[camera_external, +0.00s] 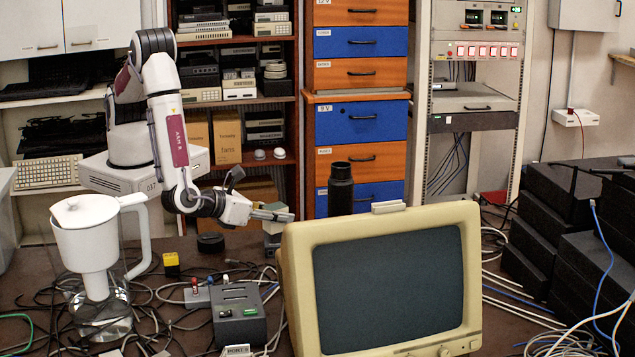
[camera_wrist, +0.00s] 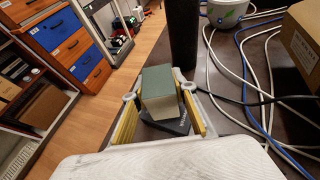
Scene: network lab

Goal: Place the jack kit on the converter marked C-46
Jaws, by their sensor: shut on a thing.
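My gripper (camera_wrist: 158,90) has its yellow-padded fingers on both sides of a small box with a green top and pale sides (camera_wrist: 158,80), probably the jack kit. In the external view my gripper (camera_external: 280,214) is at this box (camera_external: 275,227), just left of the monitor. A dark block with pale lettering (camera_wrist: 172,126) shows right under the box in the wrist view. The lettering is too small to read, and I cannot tell whether box and block touch. I cannot read C-46 anywhere.
A cream monitor (camera_external: 295,270) hides part of the table. A dark cylinder (camera_external: 341,190) stands behind it, and close to the box in the wrist view (camera_wrist: 183,35). A grey device (camera_external: 238,315), a white jug (camera_external: 85,230) and loose cables crowd the front left. Black boxes are stacked right.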

